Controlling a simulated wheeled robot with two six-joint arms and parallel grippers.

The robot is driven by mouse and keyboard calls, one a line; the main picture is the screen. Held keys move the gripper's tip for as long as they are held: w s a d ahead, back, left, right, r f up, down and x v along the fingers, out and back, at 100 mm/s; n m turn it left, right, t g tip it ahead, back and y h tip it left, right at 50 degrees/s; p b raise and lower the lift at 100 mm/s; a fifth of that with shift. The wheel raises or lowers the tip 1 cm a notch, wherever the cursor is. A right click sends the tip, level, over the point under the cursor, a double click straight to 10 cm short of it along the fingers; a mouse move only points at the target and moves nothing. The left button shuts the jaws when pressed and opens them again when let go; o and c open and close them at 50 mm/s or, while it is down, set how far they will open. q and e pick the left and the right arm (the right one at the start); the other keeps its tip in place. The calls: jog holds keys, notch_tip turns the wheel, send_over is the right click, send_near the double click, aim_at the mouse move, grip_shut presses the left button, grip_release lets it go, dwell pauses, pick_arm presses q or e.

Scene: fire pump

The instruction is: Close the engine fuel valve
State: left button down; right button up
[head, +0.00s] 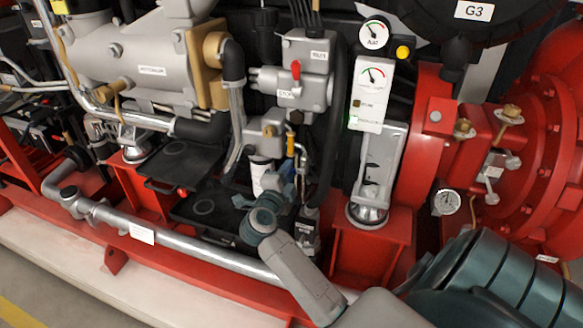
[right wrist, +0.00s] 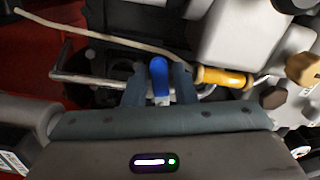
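A small blue valve handle (right wrist: 159,78) stands between the two fingers of my right gripper (right wrist: 160,82) in the right wrist view. The fingers are apart, with a narrow gap seen on each side of the handle. A yellow handle (right wrist: 222,77) lies just right of the right finger; it also shows upright in the head view (head: 290,145). No label shows which handle is the engine fuel valve. In the head view my right gripper (head: 280,183) reaches in from below, in front of the engine, and partly hides the blue handle. My left gripper is out of view.
A pale cable (right wrist: 95,38) and a bent metal rod (right wrist: 90,79) run near the fingers. A silver pipe (head: 190,240) and red frame lie below. A gauge panel (head: 371,95) stands at right.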

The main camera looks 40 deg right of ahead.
jog(key=shift+x, duration=1.4)
grip_shut()
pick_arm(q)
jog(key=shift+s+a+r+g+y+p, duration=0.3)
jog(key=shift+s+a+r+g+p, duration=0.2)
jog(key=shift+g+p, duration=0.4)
pick_arm(e)
jog(key=m, duration=0.1)
jog(key=r+m, duration=0.1)
jog(key=m, duration=0.1)
grip_release()
